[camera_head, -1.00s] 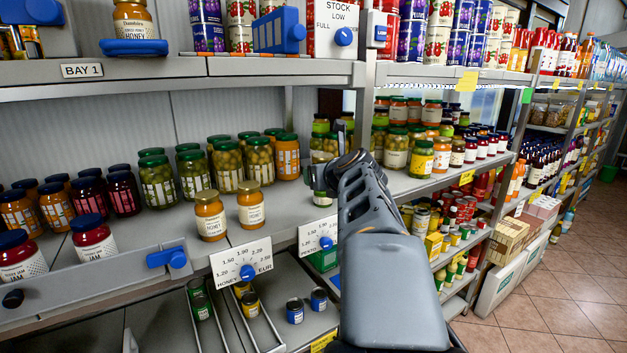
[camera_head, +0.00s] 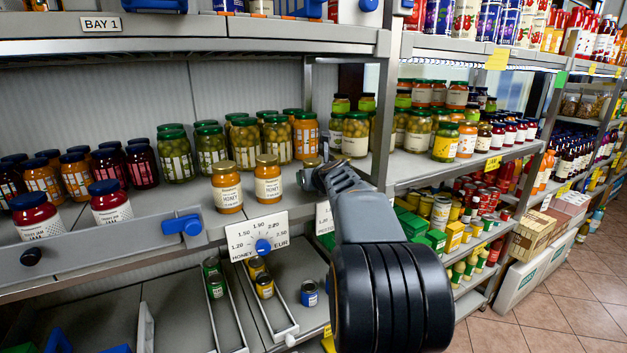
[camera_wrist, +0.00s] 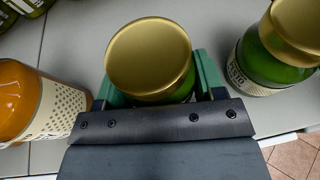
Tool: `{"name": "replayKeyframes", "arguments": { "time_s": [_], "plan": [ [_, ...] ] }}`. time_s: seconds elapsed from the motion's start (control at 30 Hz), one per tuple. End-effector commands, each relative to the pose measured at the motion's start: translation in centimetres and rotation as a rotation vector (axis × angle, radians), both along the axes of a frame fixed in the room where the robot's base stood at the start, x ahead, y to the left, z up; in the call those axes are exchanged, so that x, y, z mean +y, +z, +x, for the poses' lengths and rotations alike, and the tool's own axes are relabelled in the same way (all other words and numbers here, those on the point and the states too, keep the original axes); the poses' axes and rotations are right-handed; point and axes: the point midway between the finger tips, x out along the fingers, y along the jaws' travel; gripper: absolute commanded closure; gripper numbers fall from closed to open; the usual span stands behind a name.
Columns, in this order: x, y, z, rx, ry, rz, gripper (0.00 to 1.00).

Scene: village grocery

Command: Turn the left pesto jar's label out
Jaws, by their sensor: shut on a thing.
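Two green pesto jars with gold lids show in the wrist view. The left pesto jar (camera_wrist: 150,62) stands between the green fingers of my gripper (camera_wrist: 159,84), which is shut on it. Its label is not visible; the lid and fingers cover most of it. The right pesto jar (camera_wrist: 280,62) stands apart to the right, with part of its pale lettered label showing on its left side. In the head view my gripper (camera_head: 312,178) is at the shelf's front edge, right of the honey jars, and the arm hides most of the pesto.
Two honey jars stand left of the gripper, the nearer one (camera_head: 268,181) close beside it; an orange jar (camera_wrist: 18,100) is close in the wrist view. A price dial card (camera_head: 257,236) hangs on the shelf edge. Olive jars (camera_head: 243,143) stand behind.

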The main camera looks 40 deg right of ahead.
Motion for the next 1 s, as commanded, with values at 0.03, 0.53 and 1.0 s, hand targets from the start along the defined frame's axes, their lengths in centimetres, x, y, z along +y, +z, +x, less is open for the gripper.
{"name": "replayKeyframes", "arguments": {
  "time_s": [0.03,0.53,1.0],
  "plan": [
    [-0.1,-0.21,-0.05,-0.003,0.012,-0.002,0.77],
    [-0.01,-0.06,-0.07,-0.002,0.192,-0.002,0.77],
    [0.02,-0.33,-0.06,-0.002,0.191,-0.001,0.77]
  ]
}}
